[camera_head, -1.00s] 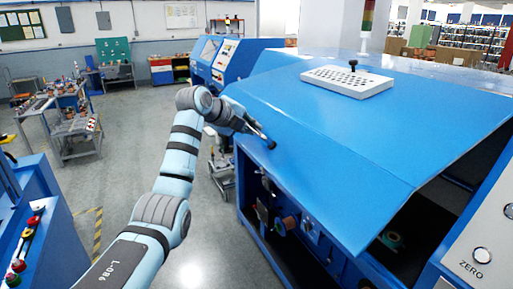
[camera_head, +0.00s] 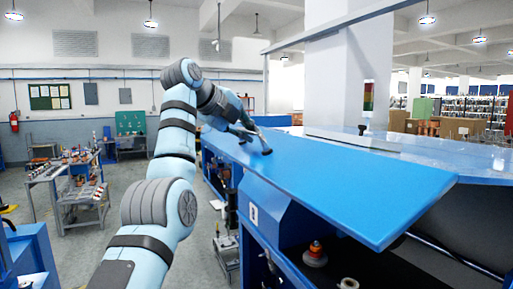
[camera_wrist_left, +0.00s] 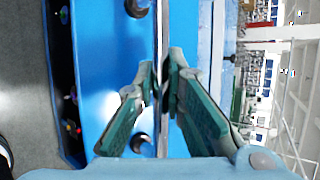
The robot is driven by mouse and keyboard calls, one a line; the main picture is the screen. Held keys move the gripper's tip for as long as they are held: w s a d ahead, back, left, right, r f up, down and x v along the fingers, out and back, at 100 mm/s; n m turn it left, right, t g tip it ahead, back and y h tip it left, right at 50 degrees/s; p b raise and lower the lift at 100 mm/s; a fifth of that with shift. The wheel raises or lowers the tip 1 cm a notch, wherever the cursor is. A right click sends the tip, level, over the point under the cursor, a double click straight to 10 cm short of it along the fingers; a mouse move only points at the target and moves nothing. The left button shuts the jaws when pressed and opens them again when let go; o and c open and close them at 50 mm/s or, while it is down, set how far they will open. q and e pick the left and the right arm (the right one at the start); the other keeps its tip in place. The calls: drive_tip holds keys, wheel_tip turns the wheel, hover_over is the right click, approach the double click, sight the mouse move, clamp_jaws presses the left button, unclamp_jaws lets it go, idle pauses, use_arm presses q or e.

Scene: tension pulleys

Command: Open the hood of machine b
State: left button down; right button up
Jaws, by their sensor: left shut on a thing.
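The blue hood (camera_head: 350,180) of the machine is raised, its front edge standing well above the dark interior below. My left gripper (camera_head: 258,136) is at the far part of the hood's front edge, near a small dark knob (camera_head: 267,151). In the left wrist view, the two green-padded fingers (camera_wrist_left: 168,85) lie on either side of the thin hood edge (camera_wrist_left: 162,30) and are shut on it. Two dark round knobs show on the hood's face there, one above (camera_wrist_left: 137,8) and one below (camera_wrist_left: 140,143). My right gripper is not in view.
Under the hood, a spool-like part (camera_head: 315,254) shows in the machine's open front. A red-green signal light (camera_head: 368,97) and a white pillar (camera_head: 332,70) stand behind. A cart with parts (camera_head: 75,190) stands at left. Grey floor lies between.

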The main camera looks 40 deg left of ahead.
use_arm(q)
drive_tip(key=shift+w+r, duration=0.1)
drive_tip(key=shift+r, duration=0.3)
drive_tip(key=c, duration=1.7)
unclamp_jaws()
drive_tip(key=shift+o, duration=0.2)
drive_tip(key=shift+w, duration=0.15)
drive_tip(key=v, duration=1.2)
drive_tip(key=shift+w+a, duration=0.1)
drive_tip(key=shift+w, duration=0.05)
